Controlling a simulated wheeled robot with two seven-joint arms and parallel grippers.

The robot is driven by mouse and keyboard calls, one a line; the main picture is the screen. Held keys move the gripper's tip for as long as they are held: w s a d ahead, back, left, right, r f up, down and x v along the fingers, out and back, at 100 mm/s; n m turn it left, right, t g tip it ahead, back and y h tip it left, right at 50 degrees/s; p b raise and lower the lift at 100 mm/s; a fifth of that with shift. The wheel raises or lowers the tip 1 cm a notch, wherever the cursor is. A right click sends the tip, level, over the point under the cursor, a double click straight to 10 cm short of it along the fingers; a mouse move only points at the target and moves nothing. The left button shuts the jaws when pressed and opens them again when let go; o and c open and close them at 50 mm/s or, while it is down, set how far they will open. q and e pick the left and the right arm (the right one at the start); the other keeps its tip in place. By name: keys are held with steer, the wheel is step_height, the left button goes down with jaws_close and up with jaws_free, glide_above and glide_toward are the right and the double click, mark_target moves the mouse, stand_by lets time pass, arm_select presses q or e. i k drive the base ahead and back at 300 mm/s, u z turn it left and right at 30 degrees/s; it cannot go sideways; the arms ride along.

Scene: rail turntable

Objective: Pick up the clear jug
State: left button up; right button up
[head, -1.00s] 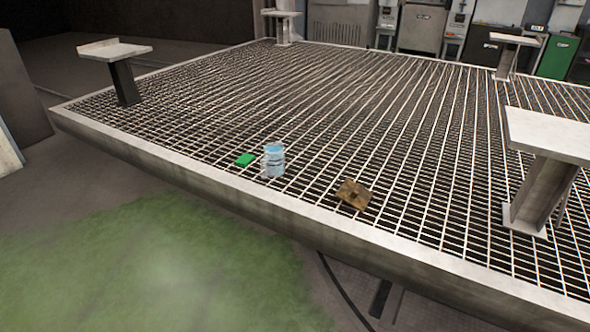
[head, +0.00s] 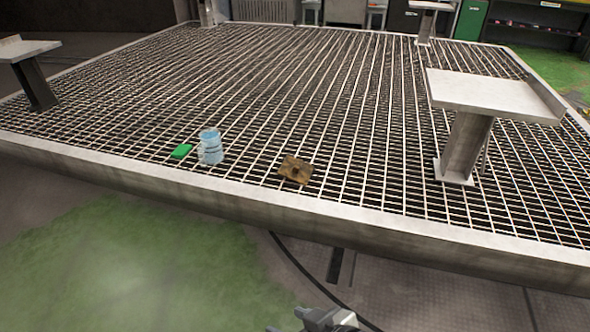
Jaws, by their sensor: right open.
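The clear jug (head: 210,147), pale blue and see-through, stands upright on the metal grating (head: 330,110) near its front edge, left of the middle in the head view. My right gripper (head: 325,318) shows at the bottom edge of the head view, partly cut off. It is open and empty, in front of the grating's rim and well apart from the jug. My left gripper is not in view.
A raised rim (head: 250,196) runs along the grating's front. A pedestal (head: 490,97) stands at the right. The grating behind the jug is clear.

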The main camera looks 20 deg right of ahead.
mark_target(210, 150)
steer(key=z, duration=1)
steer(key=i, duration=1.05)
steer(key=u, duration=2.05)
steer(key=i, duration=1)
steer(key=z, duration=0.05)
